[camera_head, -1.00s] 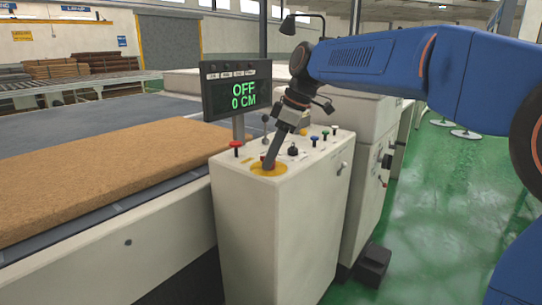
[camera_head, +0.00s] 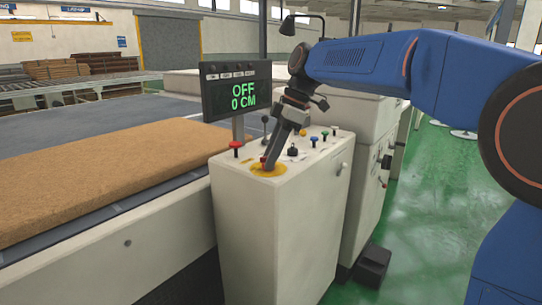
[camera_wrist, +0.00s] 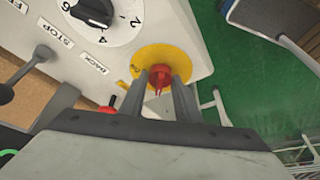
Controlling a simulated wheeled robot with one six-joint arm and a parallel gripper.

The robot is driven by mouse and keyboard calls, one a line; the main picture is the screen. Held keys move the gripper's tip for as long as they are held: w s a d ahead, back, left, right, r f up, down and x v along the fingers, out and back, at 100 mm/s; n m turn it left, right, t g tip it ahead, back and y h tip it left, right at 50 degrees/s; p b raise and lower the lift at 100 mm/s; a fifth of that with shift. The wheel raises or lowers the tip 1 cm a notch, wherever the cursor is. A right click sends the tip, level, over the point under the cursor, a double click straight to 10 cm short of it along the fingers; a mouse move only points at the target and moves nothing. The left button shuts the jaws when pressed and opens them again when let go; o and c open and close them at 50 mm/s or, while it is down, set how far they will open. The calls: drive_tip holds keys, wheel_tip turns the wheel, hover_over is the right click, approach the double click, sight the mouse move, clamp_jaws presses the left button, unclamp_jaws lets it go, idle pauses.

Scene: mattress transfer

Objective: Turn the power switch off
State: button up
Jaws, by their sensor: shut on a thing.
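The red switch knob (camera_wrist: 160,74) sits on a round yellow plate (camera_wrist: 168,54) on top of the white control cabinet (camera_head: 282,230). My gripper (camera_wrist: 163,90) reaches down with one finger on each side of the knob and is shut on it. In the head view my gripper (camera_head: 268,163) stands tilted over the yellow plate (camera_head: 263,172), and its fingers hide most of the knob. The display (camera_head: 237,90) behind it reads "OFF" and "0 CM" in green.
Beside the plate are a black numbered dial (camera_wrist: 92,10), a red-topped button (camera_head: 236,145), and blue and green buttons (camera_head: 324,135). A brown mattress slab (camera_head: 90,175) lies on the left. Green floor (camera_head: 440,200) is open on the right.

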drive_tip(key=o, duration=1)
drive_tip(key=v, duration=1.7)
drive_tip(key=shift+d+r, duration=0.1)
drive_tip(key=shift+r, duration=0.05)
drive_tip(key=shift+d, duration=0.1)
drive_tip(key=s+d+f+m+t+h, duration=0.1)
drive_tip(key=s+d+f+m, duration=0.5)
drive_tip(key=s+f, duration=0.4)
drive_tip(key=s+d+f+m+t+h, duration=0.2)
drive_tip(key=s+d+f+m, duration=0.5)
drive_tip(key=s+f, duration=0.3)
drive_tip(key=s+d+f+m+t+h, duration=0.1)
drive_tip(key=s+d+f+m, duration=0.5)
drive_tip(key=f, duration=1)
drive_tip(key=shift+s+d+m+t, duration=0.1)
drive_tip(key=shift+s+d+t, duration=0.15)
drive_tip(key=shift+s+d, duration=0.45)
drive_tip(key=shift+s+d+m+t, duration=0.15)
drive_tip(key=shift+s+d, duration=0.25)
drive_tip(key=shift+s, duration=0.6)
drive_tip(key=shift+s+d+m+t, duration=0.1)
drive_tip(key=shift+s+d+t, duration=0.3)
drive_tip(key=shift+s, duration=0.45)
